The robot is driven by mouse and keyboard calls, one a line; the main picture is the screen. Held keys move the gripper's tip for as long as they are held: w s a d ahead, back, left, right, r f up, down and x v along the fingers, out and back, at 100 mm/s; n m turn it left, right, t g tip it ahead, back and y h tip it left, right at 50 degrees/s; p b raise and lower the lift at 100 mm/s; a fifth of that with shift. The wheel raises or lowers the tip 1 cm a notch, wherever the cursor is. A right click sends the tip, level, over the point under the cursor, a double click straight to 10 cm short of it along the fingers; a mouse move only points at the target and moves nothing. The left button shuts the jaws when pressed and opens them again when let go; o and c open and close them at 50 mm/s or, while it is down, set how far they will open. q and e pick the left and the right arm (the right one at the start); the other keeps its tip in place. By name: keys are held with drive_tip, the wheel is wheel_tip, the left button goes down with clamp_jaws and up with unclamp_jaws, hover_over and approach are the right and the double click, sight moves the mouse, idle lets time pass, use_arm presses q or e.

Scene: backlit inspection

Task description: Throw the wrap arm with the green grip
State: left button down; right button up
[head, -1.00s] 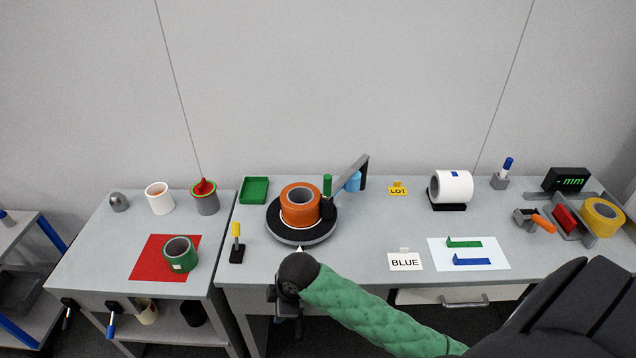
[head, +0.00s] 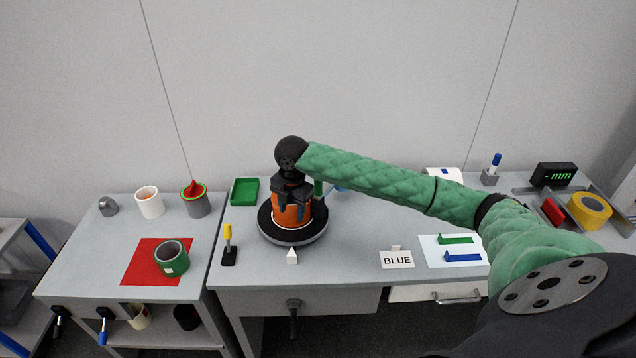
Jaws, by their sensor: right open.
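My right gripper (head: 291,209) is open and points down over the orange roll (head: 291,220), its fingers in front of the roll's upper part. I cannot tell whether they touch it. The roll stands on a round black turntable (head: 265,221) near the middle table's left side. The upright green grip (head: 319,188) of the wrap arm shows just right of the gripper, partly covered by my arm. Most of the wrap arm's grey bar is hidden behind my green forearm. My left gripper is not in view.
A white pointer (head: 292,256) and the BLUE card (head: 397,260) are in front. My forearm crosses above the table's back right, covering the white roll (head: 444,174) partly.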

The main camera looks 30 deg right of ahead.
wheel_tip(320, 180, up, 10)
drive_tip(key=n, duration=0.2)
hover_over(318, 182)
drive_tip(key=w, duration=0.1)
drive_tip(key=shift+d+f+g, duration=0.2)
drive_tip(key=shift+d+g, duration=0.1)
drive_tip(key=shift+d, duration=0.05)
drive_tip(key=shift+f, duration=0.1)
drive_tip(key=shift+f+p, duration=0.35)
drive_tip(key=shift+f, duration=0.05)
wheel_tip(318, 182, down, 5)
drive_tip(key=shift+f+p, duration=0.2)
drive_tip(key=shift+p, duration=0.9)
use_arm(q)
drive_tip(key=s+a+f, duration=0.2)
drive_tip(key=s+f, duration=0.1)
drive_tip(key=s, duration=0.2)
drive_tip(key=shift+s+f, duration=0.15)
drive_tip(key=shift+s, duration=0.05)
use_arm(e)
drive_tip(key=shift+f, duration=0.65)
clamp_jaws()
